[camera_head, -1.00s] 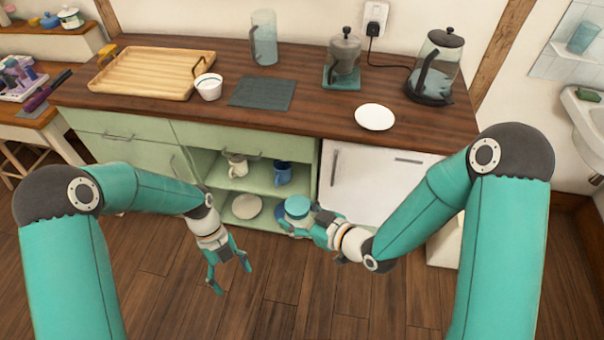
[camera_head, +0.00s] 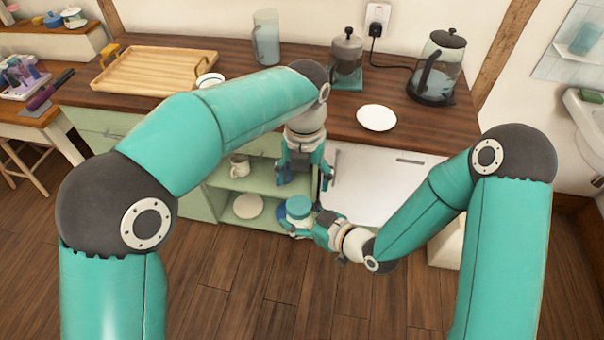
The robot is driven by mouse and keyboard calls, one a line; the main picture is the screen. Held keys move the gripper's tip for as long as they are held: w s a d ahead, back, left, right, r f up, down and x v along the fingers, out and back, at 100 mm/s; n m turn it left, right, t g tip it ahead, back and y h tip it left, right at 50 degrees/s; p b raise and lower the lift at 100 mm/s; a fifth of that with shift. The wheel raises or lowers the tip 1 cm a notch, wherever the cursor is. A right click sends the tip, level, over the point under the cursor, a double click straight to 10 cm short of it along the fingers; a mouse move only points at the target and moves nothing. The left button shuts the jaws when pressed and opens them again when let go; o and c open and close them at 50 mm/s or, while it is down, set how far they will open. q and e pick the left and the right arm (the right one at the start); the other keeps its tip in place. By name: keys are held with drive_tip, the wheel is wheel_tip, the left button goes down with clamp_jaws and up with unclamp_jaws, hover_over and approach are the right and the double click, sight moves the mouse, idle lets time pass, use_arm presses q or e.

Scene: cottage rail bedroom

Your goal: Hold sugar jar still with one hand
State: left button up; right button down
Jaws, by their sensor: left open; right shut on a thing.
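The sugar jar (camera_head: 299,208), a small jar with a teal lid, is upright in front of the open shelves. My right gripper (camera_head: 304,226) is shut on it from the right, and the fingers partly hide its lower body. My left gripper (camera_head: 304,186) points down just above and behind the jar's lid in the picture. Its two fingers are spread and nothing shows between them. I cannot tell whether it touches the lid.
The wooden counter (camera_head: 290,112) holds a tray (camera_head: 155,70), a glass jug (camera_head: 265,38), a coffee press (camera_head: 345,58), a kettle (camera_head: 437,68) and a white plate (camera_head: 377,118). Below, the shelf holds a mug (camera_head: 239,165) and a plate (camera_head: 248,206). The floor in front is clear.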

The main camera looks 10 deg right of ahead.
sight(303, 201)
use_arm(q)
wheel_tip(303, 201, down, 7)
drive_tip(key=shift+f, duration=0.2)
drive_tip(key=shift+c, duration=0.3)
